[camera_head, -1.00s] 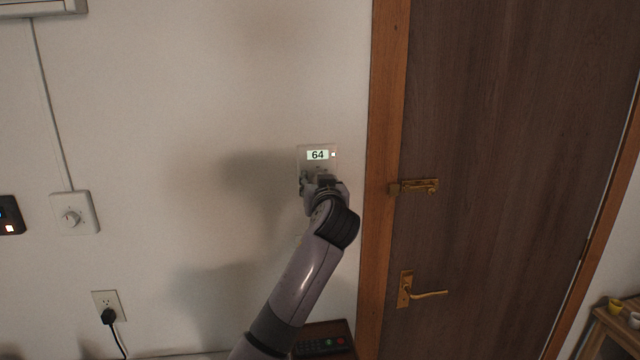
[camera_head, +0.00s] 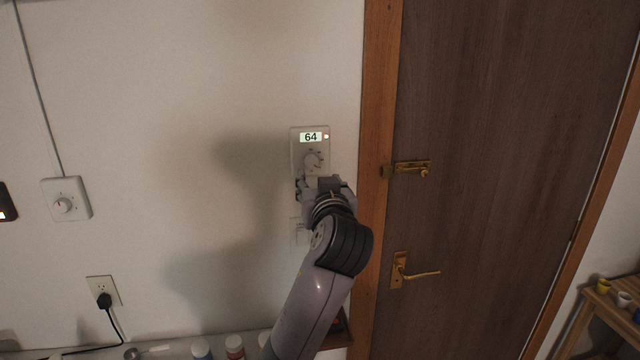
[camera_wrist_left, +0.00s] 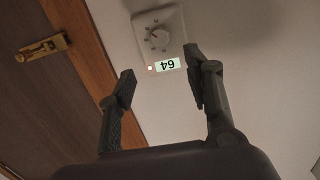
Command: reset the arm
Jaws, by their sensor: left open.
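My left gripper (camera_head: 318,188) is at the wall, just below the dial of a thermostat panel (camera_head: 310,150) that reads 64. In the left wrist view my left gripper (camera_wrist_left: 160,85) is open and empty, its two fingers spread apart. The panel's round knob (camera_wrist_left: 157,38) and its upside-down display (camera_wrist_left: 167,65) show beyond the fingertips, with clear space between. My left arm (camera_head: 315,290) reaches up from the bottom of the head view. My right gripper is in neither view.
A brown door (camera_head: 500,150) with a brass latch (camera_head: 410,169) and lever handle (camera_head: 415,273) stands right of the panel. A second dial plate (camera_head: 66,199) and an outlet with a black plug (camera_head: 104,297) are on the left wall. Bottles (camera_head: 234,347) stand along the bottom edge.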

